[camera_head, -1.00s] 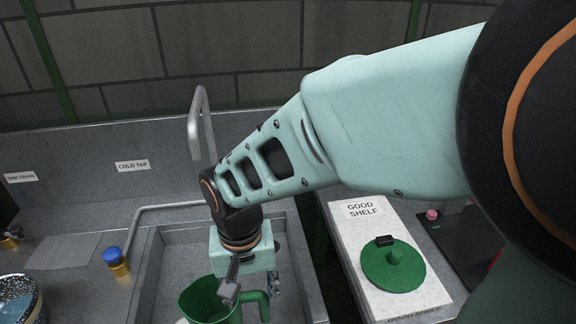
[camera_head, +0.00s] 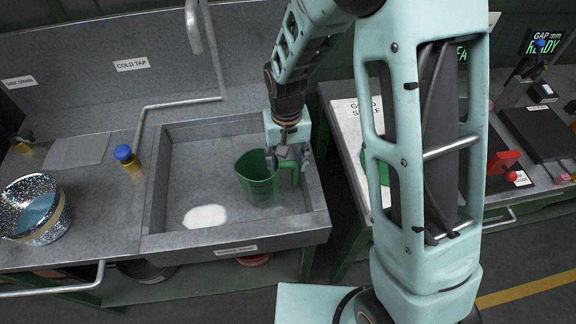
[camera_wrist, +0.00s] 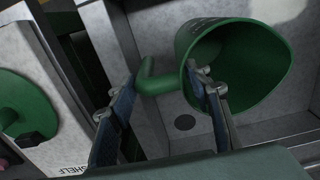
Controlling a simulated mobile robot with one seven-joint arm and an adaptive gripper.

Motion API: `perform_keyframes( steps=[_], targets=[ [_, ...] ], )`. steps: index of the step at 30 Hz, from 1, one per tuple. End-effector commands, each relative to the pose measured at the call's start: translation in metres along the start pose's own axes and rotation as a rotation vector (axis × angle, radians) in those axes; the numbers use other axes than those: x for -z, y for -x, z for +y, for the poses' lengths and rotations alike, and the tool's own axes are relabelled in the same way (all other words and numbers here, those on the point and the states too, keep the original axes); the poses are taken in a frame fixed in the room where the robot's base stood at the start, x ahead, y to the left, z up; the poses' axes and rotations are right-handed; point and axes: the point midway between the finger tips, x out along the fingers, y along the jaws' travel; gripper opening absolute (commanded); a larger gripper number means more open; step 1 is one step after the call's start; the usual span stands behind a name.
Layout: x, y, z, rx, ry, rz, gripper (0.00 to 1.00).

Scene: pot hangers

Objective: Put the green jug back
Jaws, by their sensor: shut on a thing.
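The green jug (camera_head: 258,182) is upright in or just above the sink basin, toward its right side; I cannot tell whether it touches the floor. My gripper (camera_head: 291,160) is at the jug's right side, shut on its handle. In the wrist view, the jug (camera_wrist: 245,65) shows its open mouth, and its handle (camera_wrist: 152,78) passes between the two fingers of my gripper (camera_wrist: 165,92). The good shelf (camera_head: 347,118) is a pale slab right of the sink, partly hidden by my arm. It also shows in the wrist view (camera_wrist: 62,125).
A green round lid-like disc (camera_wrist: 22,112) lies on the shelf. A white patch (camera_head: 205,216) lies on the basin floor. The basin's walls (camera_head: 240,238) surround the jug. A blue-topped tap knob (camera_head: 125,153) and speckled bucket (camera_head: 38,212) stand left. A red-and-black device (camera_head: 502,164) stands right.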

Motion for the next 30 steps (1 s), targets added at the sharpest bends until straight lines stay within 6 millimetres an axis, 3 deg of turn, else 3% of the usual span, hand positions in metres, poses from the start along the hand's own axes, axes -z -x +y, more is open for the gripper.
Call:
perform_keyframes(
  steps=[7, 18, 19, 23, 30],
  targets=[
    [0.001, -0.031, 0.001, -0.001, 0.0, -0.003, 0.0],
    [0.001, -0.037, 0.001, 0.0, -0.001, 0.0, 0.0],
    [0.001, -0.036, 0.001, 0.0, -0.001, 0.0, 0.48],
    [0.001, -0.035, 0.001, 0.0, 0.0, 0.0, 0.62],
    [0.001, -0.035, 0.001, 0.0, -0.001, 0.0, 0.63]
  ],
)
